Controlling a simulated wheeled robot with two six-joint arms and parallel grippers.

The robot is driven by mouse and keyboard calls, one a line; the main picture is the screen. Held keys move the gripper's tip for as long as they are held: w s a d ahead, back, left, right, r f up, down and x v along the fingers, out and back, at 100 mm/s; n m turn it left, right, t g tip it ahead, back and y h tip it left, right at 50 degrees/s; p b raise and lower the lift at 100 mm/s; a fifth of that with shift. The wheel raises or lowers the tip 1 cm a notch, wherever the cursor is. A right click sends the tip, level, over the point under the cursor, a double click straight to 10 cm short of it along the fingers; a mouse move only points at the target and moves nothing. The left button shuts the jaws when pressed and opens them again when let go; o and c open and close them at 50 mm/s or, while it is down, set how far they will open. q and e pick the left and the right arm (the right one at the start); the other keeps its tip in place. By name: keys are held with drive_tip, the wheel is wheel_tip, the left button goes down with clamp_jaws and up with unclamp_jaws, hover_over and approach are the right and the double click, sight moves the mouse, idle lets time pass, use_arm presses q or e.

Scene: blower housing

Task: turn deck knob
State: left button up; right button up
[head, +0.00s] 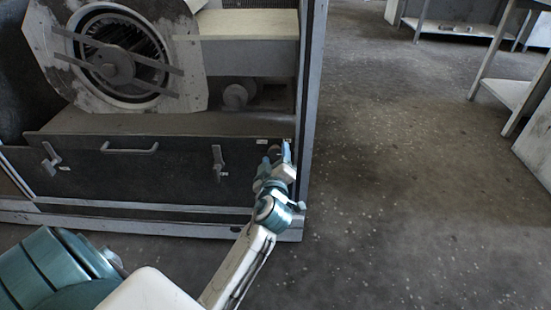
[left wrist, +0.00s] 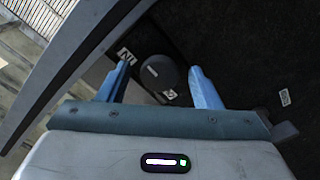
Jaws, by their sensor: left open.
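The deck knob (left wrist: 160,72) is a round dark grey knob on the dark front panel. In the left wrist view it lies between the two blue fingers of my open left gripper (left wrist: 160,88), with gaps showing on both sides. A small white label (left wrist: 124,54) is beside it and another (left wrist: 170,94) is just below it. In the head view my left gripper (head: 278,153) is at the right end of the front panel (head: 185,180) and mostly covers the knob. Whether the fingers touch the knob cannot be told. My right gripper is not in view.
The blower housing (head: 118,62) with its round fan opening stands above the panel. The panel has a bar handle (head: 130,150) and two latches (head: 50,160) (head: 218,160). A frame post (head: 310,100) rises close right of my gripper.

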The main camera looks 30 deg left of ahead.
use_arm(q)
drive_tip(key=shift+w+a, duration=0.1)
drive_tip(key=c, duration=1)
